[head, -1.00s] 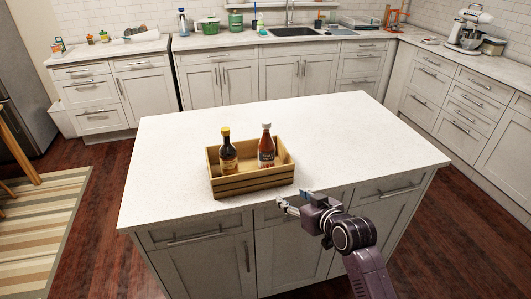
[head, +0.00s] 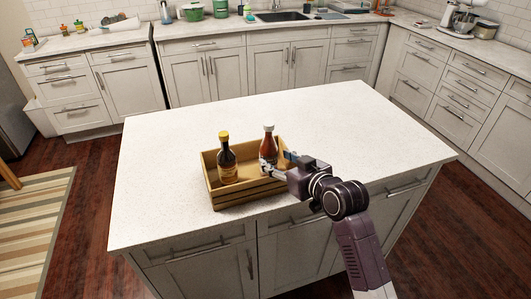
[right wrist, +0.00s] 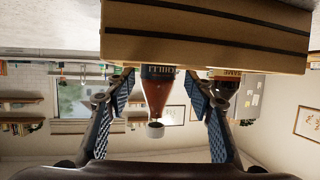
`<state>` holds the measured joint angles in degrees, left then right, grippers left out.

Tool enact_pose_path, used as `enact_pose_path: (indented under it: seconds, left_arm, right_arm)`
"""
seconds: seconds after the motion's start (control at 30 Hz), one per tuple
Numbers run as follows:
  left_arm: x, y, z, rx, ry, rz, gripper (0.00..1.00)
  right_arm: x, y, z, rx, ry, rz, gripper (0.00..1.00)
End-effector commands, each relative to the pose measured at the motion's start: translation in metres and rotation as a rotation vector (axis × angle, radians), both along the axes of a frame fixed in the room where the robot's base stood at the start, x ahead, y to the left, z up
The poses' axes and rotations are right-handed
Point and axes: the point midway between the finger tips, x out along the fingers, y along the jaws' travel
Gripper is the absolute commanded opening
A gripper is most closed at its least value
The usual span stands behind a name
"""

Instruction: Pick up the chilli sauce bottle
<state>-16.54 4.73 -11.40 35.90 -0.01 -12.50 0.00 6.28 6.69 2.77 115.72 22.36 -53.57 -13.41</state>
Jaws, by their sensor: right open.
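The chilli sauce bottle (head: 268,144), red-brown with a white cap, stands upright in a wooden crate (head: 247,196) on the island. My right gripper (head: 275,166) is open at the crate's front right, close to the bottle and hiding part of its lower body. In the right wrist view, which is upside down, the chilli bottle (right wrist: 158,96) shows between the two open fingers (right wrist: 160,78), with gaps on both sides. The crate (right wrist: 205,32) hides its lower part there. My left gripper is not in view.
A dark sauce bottle (head: 226,160) with a yellow cap stands left of the chilli bottle in the same crate. It shows beside the right-hand finger in the right wrist view (right wrist: 223,86). The white countertop (head: 340,125) is clear behind and beside the crate.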

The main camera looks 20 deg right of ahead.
Motion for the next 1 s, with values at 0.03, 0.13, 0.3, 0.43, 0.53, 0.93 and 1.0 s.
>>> enact_pose_path:
  seconds: [0.03, 0.13, 0.3, 0.43, 0.53, 0.93, 1.0]
  left_arm:
    - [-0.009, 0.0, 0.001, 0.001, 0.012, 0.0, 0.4]
    - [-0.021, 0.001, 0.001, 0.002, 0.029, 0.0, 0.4]
    - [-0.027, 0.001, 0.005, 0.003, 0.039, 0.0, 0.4]
    - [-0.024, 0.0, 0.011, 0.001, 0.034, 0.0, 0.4]
    - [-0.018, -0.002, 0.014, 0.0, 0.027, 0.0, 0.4]
    - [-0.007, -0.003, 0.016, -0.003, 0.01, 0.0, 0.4]
    - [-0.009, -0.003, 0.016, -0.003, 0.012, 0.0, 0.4]
  right_arm:
    - [0.005, 0.002, -0.001, 0.002, 0.001, 0.0, 0.49]
    - [0.011, 0.003, -0.004, 0.001, 0.001, 0.001, 0.49]
    - [0.021, 0.004, -0.008, 0.002, 0.001, 0.0, 0.49]
    - [0.036, 0.006, -0.014, 0.004, 0.003, 0.0, 0.49]
    - [0.047, 0.008, -0.02, 0.002, 0.001, -0.001, 0.49]
    - [0.059, 0.011, -0.026, 0.0, 0.0, 0.0, 0.49]
    - [0.059, 0.011, -0.026, 0.001, 0.0, 0.0, 0.45]
